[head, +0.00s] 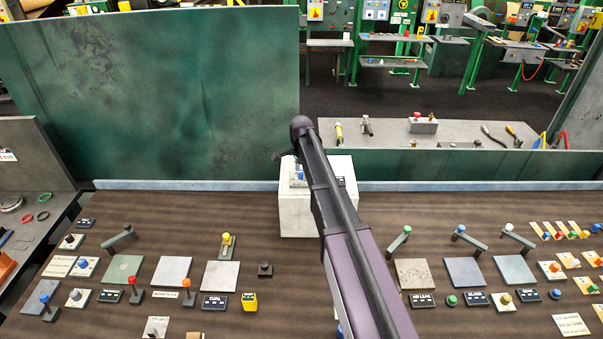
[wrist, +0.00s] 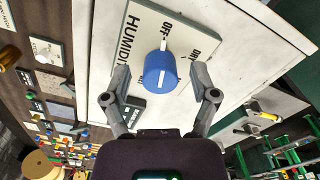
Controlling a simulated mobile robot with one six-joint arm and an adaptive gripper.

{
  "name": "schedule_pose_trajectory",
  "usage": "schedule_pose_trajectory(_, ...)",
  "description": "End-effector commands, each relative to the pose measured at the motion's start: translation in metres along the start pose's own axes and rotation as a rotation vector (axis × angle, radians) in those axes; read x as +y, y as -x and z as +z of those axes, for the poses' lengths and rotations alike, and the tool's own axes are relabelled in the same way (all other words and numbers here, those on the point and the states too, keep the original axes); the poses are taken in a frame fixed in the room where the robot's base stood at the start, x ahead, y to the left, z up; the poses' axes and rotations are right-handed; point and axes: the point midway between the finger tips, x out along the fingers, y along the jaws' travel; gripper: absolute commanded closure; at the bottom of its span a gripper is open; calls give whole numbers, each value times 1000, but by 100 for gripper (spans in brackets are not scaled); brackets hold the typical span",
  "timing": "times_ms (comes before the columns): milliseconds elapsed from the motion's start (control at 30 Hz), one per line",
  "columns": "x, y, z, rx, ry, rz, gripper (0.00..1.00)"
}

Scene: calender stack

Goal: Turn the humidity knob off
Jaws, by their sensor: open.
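The humidity knob (wrist: 160,70) is a blue round knob on a pale label plate (wrist: 133,48) in the wrist view. The plate carries the lettering "HUMIDI…", "OFF" and another word at the right, partly hard to read. A white pointer on the knob points up toward the "OFF" lettering. My gripper (wrist: 161,82) is open, with one finger on each side of the knob. Small gaps seem to show between the fingers and the knob.
A brown panel (head: 150,240) with many knobs, levers and label plates spreads around the box. A dark label (wrist: 133,108) is by the left finger. A green board (head: 150,90) rises at the back left. A grey shelf with tools (head: 380,138) is behind.

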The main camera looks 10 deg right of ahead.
Motion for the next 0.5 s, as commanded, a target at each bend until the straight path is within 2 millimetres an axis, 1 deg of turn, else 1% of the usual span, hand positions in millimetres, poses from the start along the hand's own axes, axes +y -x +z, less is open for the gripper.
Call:
schedule_pose_trajectory(400, 0, 0, 0, 0, -273, 0, 24)
schedule_pose_trajectory(433, 0, 7, 0, 0, -269, 0, 24)
schedule_pose_trajectory(500, 0, 14, 0, 0, -267, 0, 24)
